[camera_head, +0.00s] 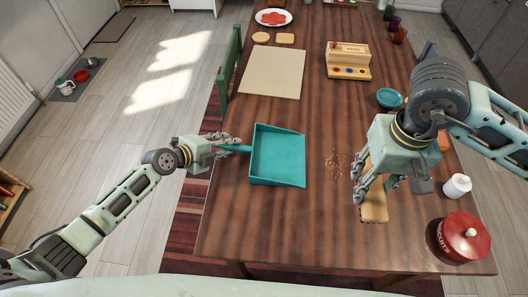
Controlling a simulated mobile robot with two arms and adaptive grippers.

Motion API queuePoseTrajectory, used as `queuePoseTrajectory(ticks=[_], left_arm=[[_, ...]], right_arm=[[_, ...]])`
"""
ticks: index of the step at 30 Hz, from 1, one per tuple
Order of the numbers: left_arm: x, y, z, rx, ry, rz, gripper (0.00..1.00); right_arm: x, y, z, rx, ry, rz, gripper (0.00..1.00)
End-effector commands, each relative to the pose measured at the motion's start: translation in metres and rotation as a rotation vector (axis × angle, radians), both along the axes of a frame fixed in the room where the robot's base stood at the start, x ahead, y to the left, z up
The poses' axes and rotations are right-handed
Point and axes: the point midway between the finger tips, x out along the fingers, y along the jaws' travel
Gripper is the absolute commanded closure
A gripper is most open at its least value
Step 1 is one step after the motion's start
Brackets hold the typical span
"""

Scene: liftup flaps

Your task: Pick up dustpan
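The teal dustpan (278,156) is at the table's left side, its pan over the tabletop and its handle pointing left. My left gripper (234,146) is at the handle, near the table's left edge, and its fingers look closed around it. I cannot tell whether the pan touches the table. My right gripper (388,188) points down at the table's right side, with its fingers apart. Below it is a tan-bristled brush (375,208), partly hidden by the gripper.
Crumbs (337,163) lie on the wooden table (320,225) between the dustpan and brush. A red biscuit tin (461,238), white bottle (457,186) and teal bowl (389,98) stand on the right. A beige mat (272,73) lies farther back. A green chair (230,65) stands at the left edge.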

Motion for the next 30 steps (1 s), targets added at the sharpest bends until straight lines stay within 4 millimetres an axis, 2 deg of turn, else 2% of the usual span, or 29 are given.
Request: queuePoseTrajectory(ticks=[8, 17, 30], left_arm=[[0.0014, -0.0008, -0.0013, 0.001, 0.0, 0.001, 0.75], [0.0012, -0.0006, -0.0014, 0.0, 0.0, 0.0, 1.0], [0.0011, -0.0005, -0.0002, 0.002, 0.0, -0.001, 1.0]], right_arm=[[0.0, 0.0, 0.0002, 0.0, 0.0, 0.0, 0.81], [0.0, 0.0, 0.0002, 0.0, 0.0, 0.0, 0.81], [0.0, 0.0, 0.0001, 0.0, 0.0, 0.0, 0.81]])
